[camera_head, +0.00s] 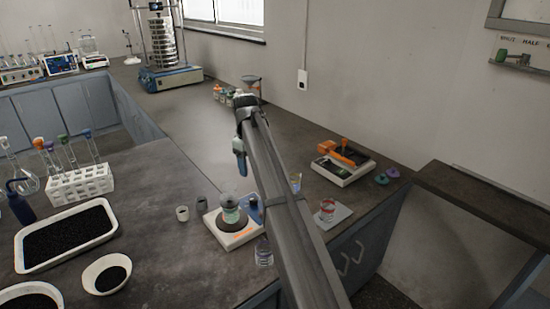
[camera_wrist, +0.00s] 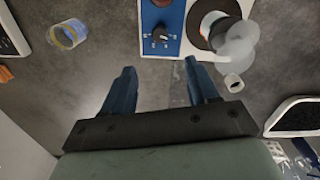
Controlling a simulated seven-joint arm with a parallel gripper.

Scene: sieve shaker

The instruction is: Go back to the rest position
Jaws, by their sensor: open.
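My gripper (camera_wrist: 160,66) shows in the wrist view as two blue fingers set wide apart, with only grey bench top between them. It is open and empty. In the head view my gripper (camera_head: 240,155) hangs at the end of my arm, above the bench and behind the balance; the arm hides part of its fingers. The white and blue balance (camera_head: 222,238) stands below, with a glass beaker (camera_head: 231,212) of greenish content on its round pan. The balance also shows at the top of the wrist view (camera_wrist: 172,45), beyond the fingertips and apart from them.
A sieve shaker (camera_head: 171,78) stands at the back. An orange-topped device (camera_head: 345,165) is at the right. A test-tube rack (camera_head: 80,184) and a black-filled tray (camera_head: 68,238) are at the left. Small cups (camera_head: 182,213) stand beside the balance. The bench middle is clear.

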